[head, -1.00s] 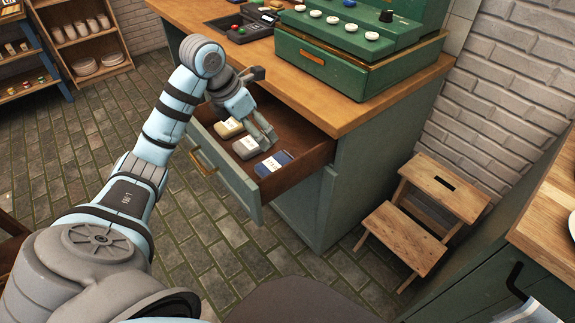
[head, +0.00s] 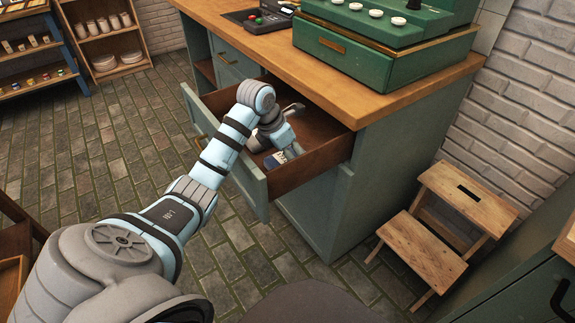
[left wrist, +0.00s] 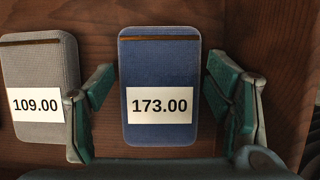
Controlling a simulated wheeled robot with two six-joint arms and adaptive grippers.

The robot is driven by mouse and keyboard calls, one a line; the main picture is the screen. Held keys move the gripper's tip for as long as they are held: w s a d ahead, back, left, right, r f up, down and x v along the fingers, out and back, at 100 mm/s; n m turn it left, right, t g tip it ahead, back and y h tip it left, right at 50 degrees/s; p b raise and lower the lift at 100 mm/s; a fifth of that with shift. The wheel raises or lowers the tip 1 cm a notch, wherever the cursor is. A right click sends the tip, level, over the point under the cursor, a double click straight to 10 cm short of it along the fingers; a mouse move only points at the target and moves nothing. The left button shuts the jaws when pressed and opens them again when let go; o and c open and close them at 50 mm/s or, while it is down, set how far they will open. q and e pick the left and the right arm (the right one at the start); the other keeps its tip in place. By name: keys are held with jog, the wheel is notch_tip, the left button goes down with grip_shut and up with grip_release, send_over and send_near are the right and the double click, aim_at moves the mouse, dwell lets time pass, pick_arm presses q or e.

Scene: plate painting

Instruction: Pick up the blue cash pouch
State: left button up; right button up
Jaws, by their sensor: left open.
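The blue cash pouch (left wrist: 158,68) lies flat in the open wooden drawer, with a white label reading 173.00. In the left wrist view it sits between the two spread green fingers of my left gripper (left wrist: 160,85), which is open. A gap shows on each side of the pouch. In the head view my left gripper (head: 291,148) reaches down into the drawer (head: 312,168), and the arm hides most of the pouch (head: 275,161). My right gripper is not in view.
A grey pouch (left wrist: 40,75) labelled 109.00 lies just left of the left finger. The drawer's walls surround the gripper. A green cash register (head: 385,65) stands on the counter (head: 330,98) above. A wooden step stool (head: 425,245) stands on the floor to the right.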

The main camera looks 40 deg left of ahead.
pick_arm(q)
jog(key=shift+w, duration=0.1)
jog(key=c, duration=1.1)
